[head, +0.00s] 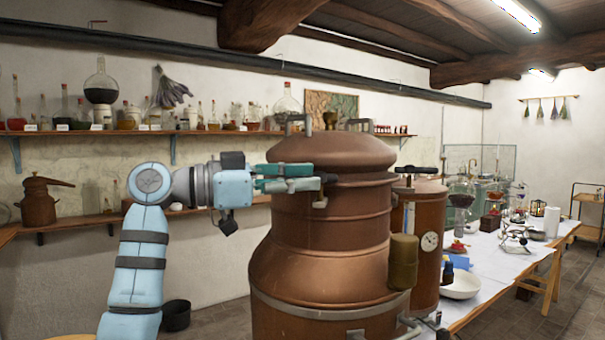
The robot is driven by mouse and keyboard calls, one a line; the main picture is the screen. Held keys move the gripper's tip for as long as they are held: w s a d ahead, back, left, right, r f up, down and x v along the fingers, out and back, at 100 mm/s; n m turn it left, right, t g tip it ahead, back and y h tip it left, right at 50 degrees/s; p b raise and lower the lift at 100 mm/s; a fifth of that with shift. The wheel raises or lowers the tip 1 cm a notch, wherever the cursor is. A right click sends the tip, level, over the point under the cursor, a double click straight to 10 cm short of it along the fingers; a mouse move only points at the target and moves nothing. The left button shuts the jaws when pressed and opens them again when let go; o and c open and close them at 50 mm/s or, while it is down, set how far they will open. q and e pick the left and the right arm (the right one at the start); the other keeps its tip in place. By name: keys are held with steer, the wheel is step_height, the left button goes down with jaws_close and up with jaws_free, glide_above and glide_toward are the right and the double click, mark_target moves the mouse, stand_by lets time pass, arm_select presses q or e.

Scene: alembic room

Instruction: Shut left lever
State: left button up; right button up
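A large copper still (322,235) fills the middle of the head view, with a domed lid (332,150). A small grey metal fitting (320,202) sits on its left upper side, just below my fingertips; it may be the left lever, but most of it is hidden. My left gripper (306,178) reaches in from the left, level with the lid's lower rim. Its teal and grey fingers point right and overlap the still in the picture. I cannot tell whether they touch the fitting or how far apart they are. My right gripper is out of view.
A second copper vessel (428,235) with a gauge stands close behind, on the right. A long table (485,290) with glassware and a white bowl (460,285) runs along the right. A wall shelf (75,133) with bottles is behind my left arm. A dark bucket (176,315) stands on the floor.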

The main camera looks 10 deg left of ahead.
arm_select(q)
steer(key=shift+w+d, duration=0.1)
steer(key=shift+d, duration=0.1)
steer(key=shift+a, duration=0.15)
jaws_close()
